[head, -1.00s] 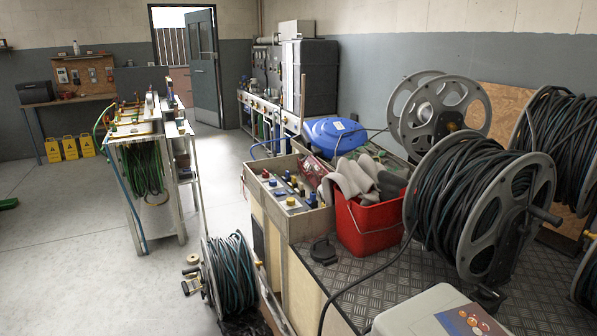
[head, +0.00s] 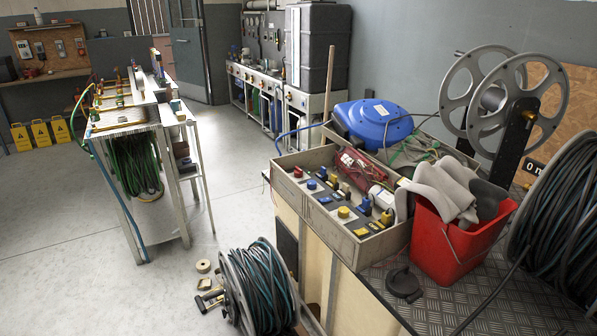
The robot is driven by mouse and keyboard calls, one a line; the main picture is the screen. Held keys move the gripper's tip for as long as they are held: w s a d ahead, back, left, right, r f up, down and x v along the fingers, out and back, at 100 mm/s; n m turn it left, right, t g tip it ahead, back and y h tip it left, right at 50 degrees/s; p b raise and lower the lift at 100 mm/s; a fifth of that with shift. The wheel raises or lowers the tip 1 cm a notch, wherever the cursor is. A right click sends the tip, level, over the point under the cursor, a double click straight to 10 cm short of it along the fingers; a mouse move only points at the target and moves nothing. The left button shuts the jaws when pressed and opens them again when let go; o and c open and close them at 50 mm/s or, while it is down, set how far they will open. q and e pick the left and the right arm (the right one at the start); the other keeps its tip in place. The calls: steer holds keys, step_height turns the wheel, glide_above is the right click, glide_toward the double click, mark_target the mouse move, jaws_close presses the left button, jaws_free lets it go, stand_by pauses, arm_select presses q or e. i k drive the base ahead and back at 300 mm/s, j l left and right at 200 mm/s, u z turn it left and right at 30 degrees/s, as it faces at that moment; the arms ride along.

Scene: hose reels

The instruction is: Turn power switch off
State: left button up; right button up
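I cannot tell for certain which item is the power switch. A wooden wall board (head: 20,45) at the far left back carries several small boxes, among them a grey one (head: 60,48); their details are too small to read. A control panel with blue, red and yellow knobs (head: 343,212) sits in the grey crate near the middle. A small black plate with white marks (head: 532,168) is at the right, partly hidden behind the cable reel. Neither of my grippers is in view.
A red bucket with grey cloths (head: 453,245) stands on the metal-plated bench beside the crate (head: 376,247). A white rack (head: 180,190) stands left. Clear floor (head: 60,235) spreads at the left.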

mark_target(297, 172)
steer(key=z, duration=0.45)
steer(key=j+z, duration=0.15)
steer(key=z, duration=0.3)
steer(key=i+j+z, duration=0.1)
steer(key=z, duration=0.3)
steer(key=j+z, duration=0.2)
steer(key=j, duration=0.25)
steer(key=j+z, duration=0.2)
steer(key=j, duration=0.25)
steer(key=j+z, duration=0.25)
steer(key=j, duration=0.2)
steer(key=k+j+z, duration=0.2)
steer(key=j, duration=0.25)
steer(key=j+z, duration=0.2)
steer(key=j, duration=0.25)
steer(key=k+j+z, duration=0.2)
steer(key=j, duration=0.2)
steer(key=i, duration=0.05)
